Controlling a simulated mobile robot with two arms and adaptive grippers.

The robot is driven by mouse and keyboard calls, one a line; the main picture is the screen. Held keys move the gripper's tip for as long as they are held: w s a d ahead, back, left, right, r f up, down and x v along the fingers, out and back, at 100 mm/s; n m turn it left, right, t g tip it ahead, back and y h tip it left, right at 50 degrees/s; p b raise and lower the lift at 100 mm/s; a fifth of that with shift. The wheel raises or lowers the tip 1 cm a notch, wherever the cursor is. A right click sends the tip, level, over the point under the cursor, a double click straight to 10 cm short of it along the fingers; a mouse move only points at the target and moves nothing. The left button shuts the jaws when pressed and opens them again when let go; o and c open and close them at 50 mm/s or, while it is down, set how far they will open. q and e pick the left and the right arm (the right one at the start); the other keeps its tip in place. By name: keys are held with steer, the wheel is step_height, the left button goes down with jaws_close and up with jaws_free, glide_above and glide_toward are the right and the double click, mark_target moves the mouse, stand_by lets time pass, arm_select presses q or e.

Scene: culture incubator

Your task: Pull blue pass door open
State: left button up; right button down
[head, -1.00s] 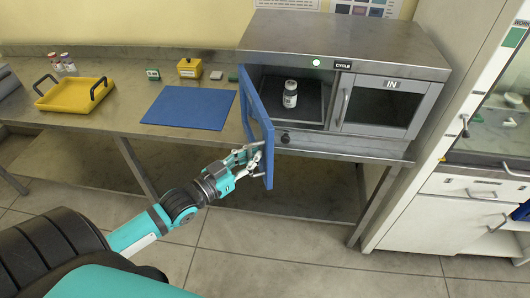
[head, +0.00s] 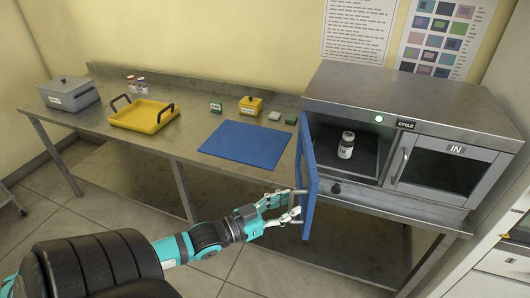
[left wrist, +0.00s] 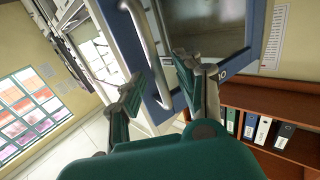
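The blue pass door (head: 309,185) stands swung open from the left side of the steel pass box (head: 400,95), seen nearly edge-on in the head view. In the left wrist view, its blue frame (left wrist: 258,30), glass pane and bar handle (left wrist: 143,45) fill the upper middle. My left gripper (head: 290,205) is at the outer side of the door by the handle. In the left wrist view, the fingers of my left gripper (left wrist: 165,85) are spread, with the lower end of the handle between them; contact is unclear. My right gripper is not in view.
A white-capped vial (head: 346,145) stands inside the open chamber. The IN door (head: 450,170) beside it is shut. The bench holds a blue mat (head: 247,145), a yellow tray (head: 143,116), small boxes and a grey box (head: 69,93). Open floor lies before the bench.

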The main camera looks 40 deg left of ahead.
arm_select(q)
steer(key=v, duration=1)
steer(key=shift+s, duration=0.3)
